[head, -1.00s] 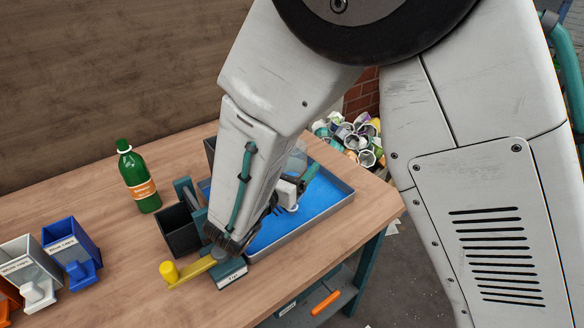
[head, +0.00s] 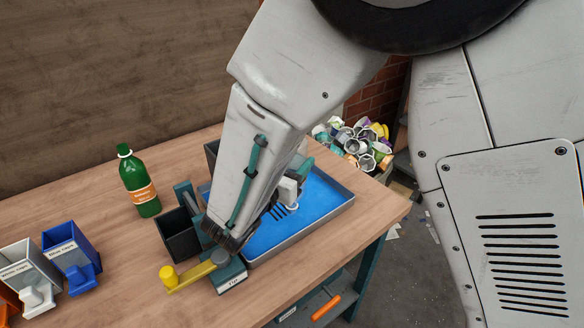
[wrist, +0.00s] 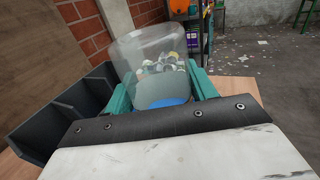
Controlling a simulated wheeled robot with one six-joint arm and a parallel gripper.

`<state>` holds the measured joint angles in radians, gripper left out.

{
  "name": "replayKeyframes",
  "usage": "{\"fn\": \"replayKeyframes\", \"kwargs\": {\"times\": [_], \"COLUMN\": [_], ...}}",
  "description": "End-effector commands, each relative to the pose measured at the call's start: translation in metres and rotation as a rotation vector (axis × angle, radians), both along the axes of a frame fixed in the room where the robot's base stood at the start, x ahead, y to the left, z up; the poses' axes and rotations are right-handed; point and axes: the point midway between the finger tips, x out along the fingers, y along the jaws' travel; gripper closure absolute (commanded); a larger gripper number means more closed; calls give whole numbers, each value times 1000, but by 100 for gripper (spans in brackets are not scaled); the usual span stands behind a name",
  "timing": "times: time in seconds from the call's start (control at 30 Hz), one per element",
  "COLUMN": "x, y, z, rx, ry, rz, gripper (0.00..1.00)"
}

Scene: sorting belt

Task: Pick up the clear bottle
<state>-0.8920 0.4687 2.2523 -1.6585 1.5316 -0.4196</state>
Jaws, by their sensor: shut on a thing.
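In the wrist view the clear bottle (wrist: 150,55) stands between the teal fingers of my gripper (wrist: 160,88). The bottle is see-through, and the cans behind it show through its body. The fingers are shut on its two sides. In the head view my arm hides most of the bottle, and my gripper (head: 304,168) shows only in part, over the blue-floored tray (head: 325,228). Whether the bottle's base touches the tray cannot be told.
A green bottle (head: 140,184) stands left of the tray. Dark bins (wrist: 48,120) sit beside the tray. A yellow-handled lever device (head: 190,277) is at the front. Blue (head: 72,255) and white (head: 28,270) cap bins stand at left. A heap of cans (head: 352,143) lies behind the table.

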Motion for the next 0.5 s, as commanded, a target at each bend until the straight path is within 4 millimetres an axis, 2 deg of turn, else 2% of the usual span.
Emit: {"fn": "replayKeyframes", "kwargs": {"times": [0.07,0.5], "x": [0,-100], "y": [0,4], "z": [14,22], "rx": [4,1], "ry": [-4,-1], "rz": [0,6], "gripper": [69,69]}}
